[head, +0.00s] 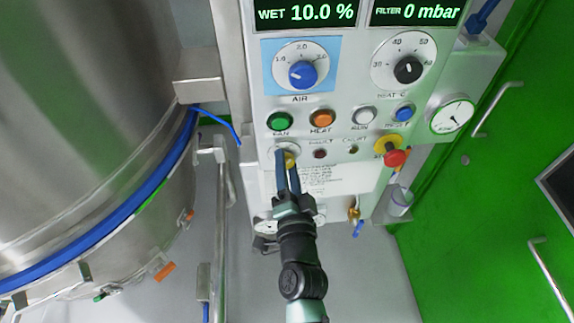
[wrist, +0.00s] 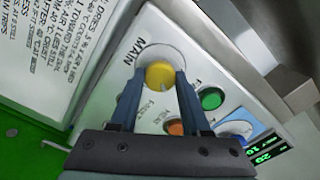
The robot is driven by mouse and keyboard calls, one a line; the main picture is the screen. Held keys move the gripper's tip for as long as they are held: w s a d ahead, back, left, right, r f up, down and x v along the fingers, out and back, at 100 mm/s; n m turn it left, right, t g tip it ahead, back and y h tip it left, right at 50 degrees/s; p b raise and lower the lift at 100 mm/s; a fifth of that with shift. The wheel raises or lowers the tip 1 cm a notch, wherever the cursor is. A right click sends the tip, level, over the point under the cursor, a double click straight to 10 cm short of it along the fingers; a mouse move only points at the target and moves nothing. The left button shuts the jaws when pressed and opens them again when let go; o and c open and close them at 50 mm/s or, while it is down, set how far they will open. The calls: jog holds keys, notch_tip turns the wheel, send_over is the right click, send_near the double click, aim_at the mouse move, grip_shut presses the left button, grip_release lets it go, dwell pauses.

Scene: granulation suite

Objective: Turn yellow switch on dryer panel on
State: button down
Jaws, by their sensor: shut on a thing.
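The dryer panel (head: 341,118) is a light grey box with displays, knobs and buttons. The yellow switch (wrist: 160,75) is a round knob on a pale disc marked MAIN, at the panel's lower left in the head view (head: 290,159). A small pale mark shows on the knob's lower edge. My gripper (head: 287,160) is at the switch, and its two blue fingers stand on either side of the knob in the wrist view (wrist: 157,80). It is shut on the yellow switch. The fingers partly hide the knob in the head view.
Green (head: 280,121) and orange (head: 321,118) buttons sit close above the switch. A large steel vessel (head: 90,120) stands left, and a green door (head: 500,180) is at right.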

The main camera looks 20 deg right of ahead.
jog(key=shift+c, duration=1.8)
grip_release()
jog(key=shift+s, duration=0.1)
jog(key=b+v, duration=0.2)
jog(key=v, duration=1)
jog(key=shift+s, duration=0.4)
jog(key=shift+a, duration=0.1)
